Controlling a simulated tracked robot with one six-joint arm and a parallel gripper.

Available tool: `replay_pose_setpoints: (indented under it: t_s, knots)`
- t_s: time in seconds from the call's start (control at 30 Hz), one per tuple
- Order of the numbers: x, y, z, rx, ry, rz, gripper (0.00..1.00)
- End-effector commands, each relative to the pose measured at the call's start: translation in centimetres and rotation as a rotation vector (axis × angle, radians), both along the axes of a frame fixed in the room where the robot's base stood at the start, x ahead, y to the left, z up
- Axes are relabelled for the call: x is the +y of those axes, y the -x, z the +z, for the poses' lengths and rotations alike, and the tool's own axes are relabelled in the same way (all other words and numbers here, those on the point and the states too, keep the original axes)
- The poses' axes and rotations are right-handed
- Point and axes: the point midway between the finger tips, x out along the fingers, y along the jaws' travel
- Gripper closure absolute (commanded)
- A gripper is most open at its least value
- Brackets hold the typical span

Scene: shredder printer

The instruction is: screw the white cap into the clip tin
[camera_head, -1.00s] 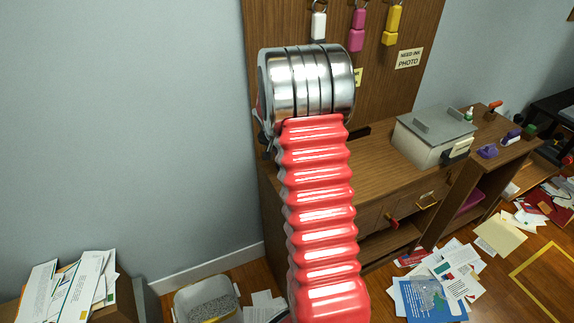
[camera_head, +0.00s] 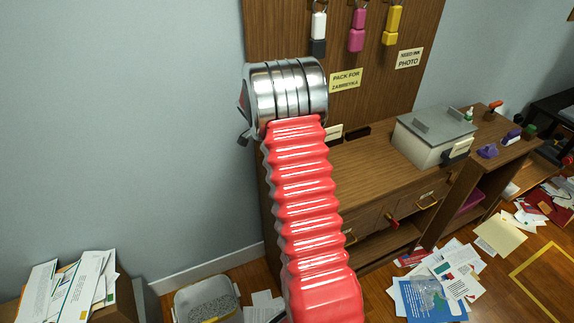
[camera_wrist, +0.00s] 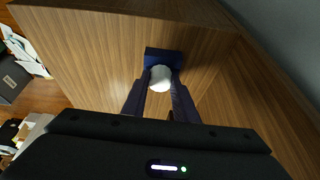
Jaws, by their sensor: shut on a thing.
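My gripper (camera_wrist: 160,82) is shut on the white cap (camera_wrist: 160,77), a round white piece between the two dark fingertips in the wrist view. A dark blue block (camera_wrist: 163,54) shows right behind the cap, above the brown wood surface. I cannot tell whether this block is the clip tin, or whether the cap touches it. In the head view my red and silver arm covers most of the gripper and the cap. Only a small dark part (camera_head: 243,135) shows at the left of the arm's silver end.
The wooden desk (camera_head: 370,165) has a tall back panel with hanging tags. A grey-lidded box (camera_head: 432,135) and a dark block (camera_head: 356,131) stand on it. A bin (camera_head: 207,300) and scattered papers (camera_head: 440,275) lie on the floor. The wall is close at left.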

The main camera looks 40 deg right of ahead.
Motion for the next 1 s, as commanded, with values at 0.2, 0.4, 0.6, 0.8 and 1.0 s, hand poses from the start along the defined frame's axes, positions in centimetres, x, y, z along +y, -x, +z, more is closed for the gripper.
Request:
replay_pose_setpoints:
  t_s: [0.2,0.4,0.6,0.8,1.0]
  knots:
    - [0.0,-0.03,0.06,-0.002,0.0,-0.017,1.0]
    - [-0.04,-0.08,0.05,-0.001,0.0,-0.048,1.0]
    - [-0.15,-0.29,0.06,-0.001,0.001,-0.226,1.0]
    - [-0.26,-0.42,0.0,-0.003,0.0,-0.434,1.0]
    - [-0.25,-0.4,0.06,-0.002,0.001,-0.538,1.0]
